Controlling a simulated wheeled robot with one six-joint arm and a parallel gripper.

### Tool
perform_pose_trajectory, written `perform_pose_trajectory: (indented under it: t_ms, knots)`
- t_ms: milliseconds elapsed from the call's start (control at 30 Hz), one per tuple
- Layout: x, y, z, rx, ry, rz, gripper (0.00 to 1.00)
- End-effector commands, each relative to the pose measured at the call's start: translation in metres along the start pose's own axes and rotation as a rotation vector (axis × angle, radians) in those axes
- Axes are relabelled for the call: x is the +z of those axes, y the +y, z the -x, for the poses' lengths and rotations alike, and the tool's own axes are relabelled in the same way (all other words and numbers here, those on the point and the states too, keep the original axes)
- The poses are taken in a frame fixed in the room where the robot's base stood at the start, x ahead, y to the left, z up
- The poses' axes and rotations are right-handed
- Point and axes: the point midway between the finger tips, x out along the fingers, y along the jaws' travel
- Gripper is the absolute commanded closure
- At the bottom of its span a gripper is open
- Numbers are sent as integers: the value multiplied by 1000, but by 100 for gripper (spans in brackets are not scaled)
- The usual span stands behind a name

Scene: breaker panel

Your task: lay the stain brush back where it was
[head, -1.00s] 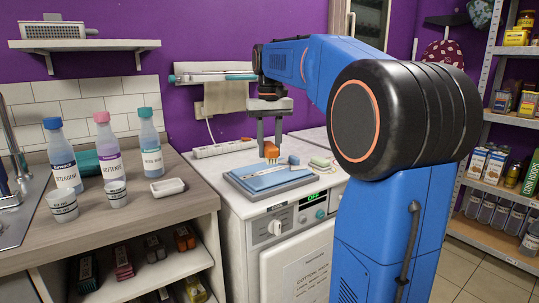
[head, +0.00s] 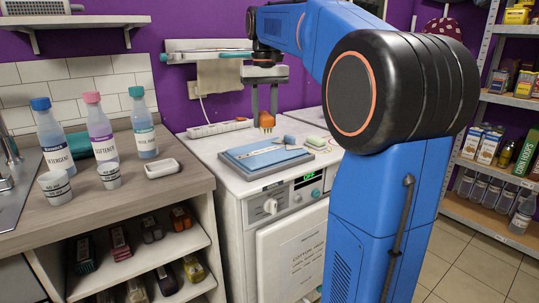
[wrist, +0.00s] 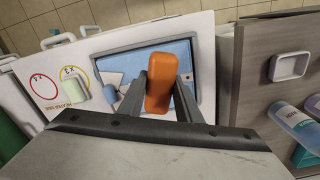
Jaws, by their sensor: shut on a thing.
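My gripper (head: 266,112) is shut on the stain brush, an orange block-shaped brush (head: 267,121) with bristles pointing down. It holds the brush above the back part of a grey tray (head: 240,173) on the white washing machine, with a gap below. In the wrist view the orange brush (wrist: 160,80) sits between the two fingers and hides part of the tray (wrist: 208,85). A blue cloth (head: 283,158) with a pale ruler-like strip lies in the tray. What lies directly under the brush is hidden.
In the wrist view a red ring (wrist: 43,85) on the machine top is empty. A white dish (head: 162,168) and bottles (head: 101,132) stand on the left counter.

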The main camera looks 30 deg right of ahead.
Motion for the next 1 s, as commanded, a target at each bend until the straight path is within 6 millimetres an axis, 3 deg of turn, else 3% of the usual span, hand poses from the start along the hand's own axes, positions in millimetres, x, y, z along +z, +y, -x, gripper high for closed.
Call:
perform_pose_trajectory:
  t_ms: [433, 1000]
  knots:
    - [0, 0, 33, 0, 1, 0, 97]
    - [-3, 1, 31, 0, -1, 42, 97]
